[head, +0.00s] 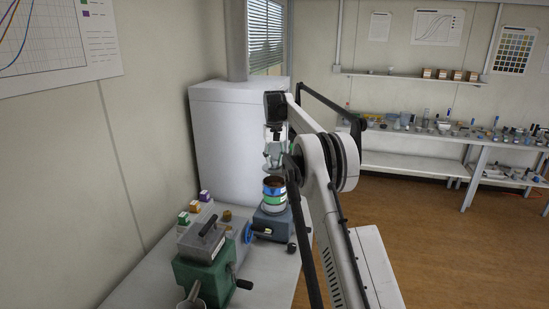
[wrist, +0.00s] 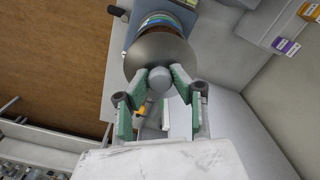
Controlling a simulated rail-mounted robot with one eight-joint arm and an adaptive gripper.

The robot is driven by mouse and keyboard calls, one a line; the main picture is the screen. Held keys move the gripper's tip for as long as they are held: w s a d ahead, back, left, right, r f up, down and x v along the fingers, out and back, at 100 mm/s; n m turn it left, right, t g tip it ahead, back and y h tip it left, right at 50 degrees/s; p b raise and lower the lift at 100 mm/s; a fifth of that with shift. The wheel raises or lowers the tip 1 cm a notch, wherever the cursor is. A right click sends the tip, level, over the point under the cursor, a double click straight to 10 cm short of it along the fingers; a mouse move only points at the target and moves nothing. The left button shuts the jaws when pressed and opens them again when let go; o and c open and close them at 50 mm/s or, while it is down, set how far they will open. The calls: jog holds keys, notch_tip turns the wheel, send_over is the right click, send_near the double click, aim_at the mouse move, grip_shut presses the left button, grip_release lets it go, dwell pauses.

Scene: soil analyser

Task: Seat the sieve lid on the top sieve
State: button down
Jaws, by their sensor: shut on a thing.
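My gripper (wrist: 160,76) is shut on the round knob of the sieve lid (wrist: 158,47), a grey-brown metal disc, in the wrist view. In the head view my gripper (head: 274,150) points down, with the lid (head: 273,169) under it, small and partly hidden by my arm. The sieve stack (head: 273,194), with green and blue bands, stands upright on a dark blue-grey shaker base (head: 270,222). The lid is above the stack, apparently with a small gap, and the brown inside of the top sieve shows. In the wrist view the lid hides most of the stack (wrist: 158,18).
A green machine (head: 205,277) stands on the bench in front and left of the shaker. Small coloured boxes (head: 194,206) and a brown jar (head: 227,215) are near the wall. A white cabinet (head: 235,140) rises behind.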

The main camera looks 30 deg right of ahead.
aim_at(274, 167)
jog(key=shift+f, duration=0.1)
dwell(0.3)
jog(key=shift+f+b, duration=1.35)
jog(key=shift+f, duration=0.75)
jog(key=shift+f+b, duration=0.5)
jog(key=shift+f, duration=0.3)
jog(key=c, duration=1.4)
grip_release()
notch_tip(274, 167, up, 11)
jog(key=shift+w+r, duration=0.1)
jog(key=shift+a+r, duration=0.1)
jog(key=shift+r, duration=0.3)
